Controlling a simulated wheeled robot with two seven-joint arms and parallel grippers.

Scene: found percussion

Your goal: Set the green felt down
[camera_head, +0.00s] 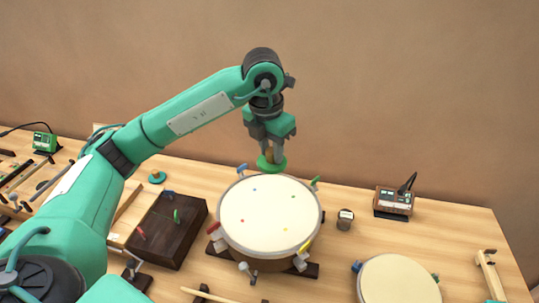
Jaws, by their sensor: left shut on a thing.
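The green felt (272,168), a small round disc, is in my left gripper (271,156), which is shut on it. The gripper points down and holds the felt at the back edge of a large round drum (265,215) in the picture. The drum has a cream head with several small coloured dots and coloured clips round its rim. I cannot tell from this one view how high the felt is above the drum or table. My right gripper is not in view.
A dark wooden box (165,232) stands left of the drum. A small dark pot (345,219) and a device with an antenna (393,202) are to the right. A second drum (398,281) is at the front right.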

